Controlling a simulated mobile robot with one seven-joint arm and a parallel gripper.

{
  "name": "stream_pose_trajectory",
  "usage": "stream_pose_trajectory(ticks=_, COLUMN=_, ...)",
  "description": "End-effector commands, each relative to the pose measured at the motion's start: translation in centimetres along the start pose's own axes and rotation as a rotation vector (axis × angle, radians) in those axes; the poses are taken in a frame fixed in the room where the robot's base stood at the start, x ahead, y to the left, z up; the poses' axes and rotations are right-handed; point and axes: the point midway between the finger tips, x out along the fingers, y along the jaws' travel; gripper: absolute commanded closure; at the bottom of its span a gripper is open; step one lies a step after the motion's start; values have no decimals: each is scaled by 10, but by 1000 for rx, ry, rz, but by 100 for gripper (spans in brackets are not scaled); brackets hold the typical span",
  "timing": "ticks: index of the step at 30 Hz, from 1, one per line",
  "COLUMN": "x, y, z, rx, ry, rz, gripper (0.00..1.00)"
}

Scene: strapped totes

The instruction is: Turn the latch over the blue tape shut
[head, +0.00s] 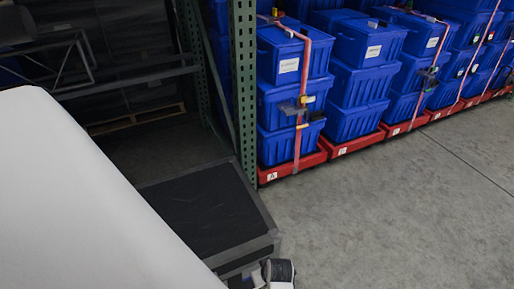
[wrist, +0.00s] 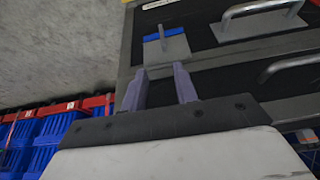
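The latch (wrist: 172,50) is a light grey plate with a thin upright piece, on the dark front of a cabinet in the wrist view. A strip of blue tape (wrist: 176,32) shows along the upper edge of the plate, largely uncovered. In the head view the latch is not visible.
The cabinet (head: 205,208) has a dark top in the head view. Metal handles (wrist: 262,8) stick out right of the latch. Strapped blue totes (head: 290,104) stand on red bases (head: 345,144) beside a green rack post (head: 243,85). The concrete floor (head: 390,220) at right is clear.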

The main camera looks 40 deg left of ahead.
Motion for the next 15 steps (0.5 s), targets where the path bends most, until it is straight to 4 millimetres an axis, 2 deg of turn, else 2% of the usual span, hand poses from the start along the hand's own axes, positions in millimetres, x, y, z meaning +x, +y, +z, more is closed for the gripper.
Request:
stream_pose_trajectory(ticks=5, x=17, y=-6, z=4, rx=-14, ry=-12, rz=-11, gripper=71)
stream_pose_trajectory(ticks=15, x=79, y=-6, z=3, rx=-13, ry=-9, rz=-10, gripper=71)
